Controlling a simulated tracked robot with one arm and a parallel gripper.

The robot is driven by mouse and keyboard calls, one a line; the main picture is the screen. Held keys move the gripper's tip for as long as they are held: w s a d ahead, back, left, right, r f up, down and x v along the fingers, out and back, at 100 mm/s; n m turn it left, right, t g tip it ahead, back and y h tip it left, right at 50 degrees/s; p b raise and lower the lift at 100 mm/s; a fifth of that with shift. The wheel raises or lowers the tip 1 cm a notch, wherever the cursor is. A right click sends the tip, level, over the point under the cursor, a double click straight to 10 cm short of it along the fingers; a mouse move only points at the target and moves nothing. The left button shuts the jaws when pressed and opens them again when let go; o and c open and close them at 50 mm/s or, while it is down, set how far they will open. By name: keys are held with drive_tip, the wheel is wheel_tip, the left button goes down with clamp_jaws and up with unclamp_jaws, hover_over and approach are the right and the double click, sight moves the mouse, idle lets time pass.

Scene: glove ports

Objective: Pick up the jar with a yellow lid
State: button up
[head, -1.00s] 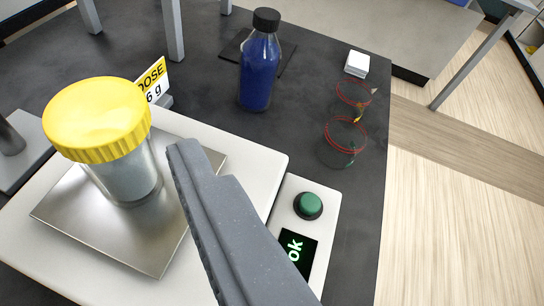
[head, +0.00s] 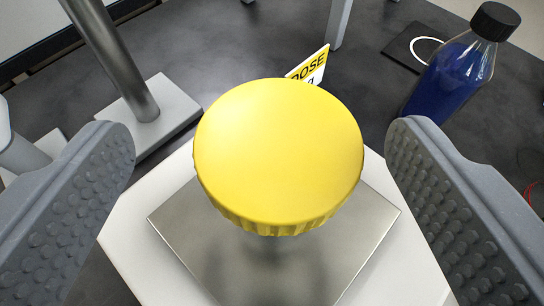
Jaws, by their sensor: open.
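The jar with a yellow lid (head: 278,155) stands upright on the square metal pan (head: 190,232) of a white scale (head: 135,215). Its lid fills the middle of the view and hides most of the clear body below. My gripper (head: 262,165) is open, with one grey studded finger to the left of the lid and one to the right. Both fingers are clear of the lid, with a gap on each side.
A bottle of blue liquid with a black cap (head: 455,75) stands behind the right finger. A metal post on a pale base (head: 160,115) stands at the back left. A yellow and white dose sign (head: 312,66) is just behind the jar. Dark bench top is bare between them.

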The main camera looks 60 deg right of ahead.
sight(273, 147)
drive_tip(key=shift+s+f+x, duration=0.1)
drive_tip(key=shift+x, duration=1.2)
drive_tip(key=shift+s+f+x, duration=0.15)
drive_tip(key=shift+x, duration=1.15)
drive_tip(key=c, duration=1.3)
drive_tip(key=shift+r, duration=0.15)
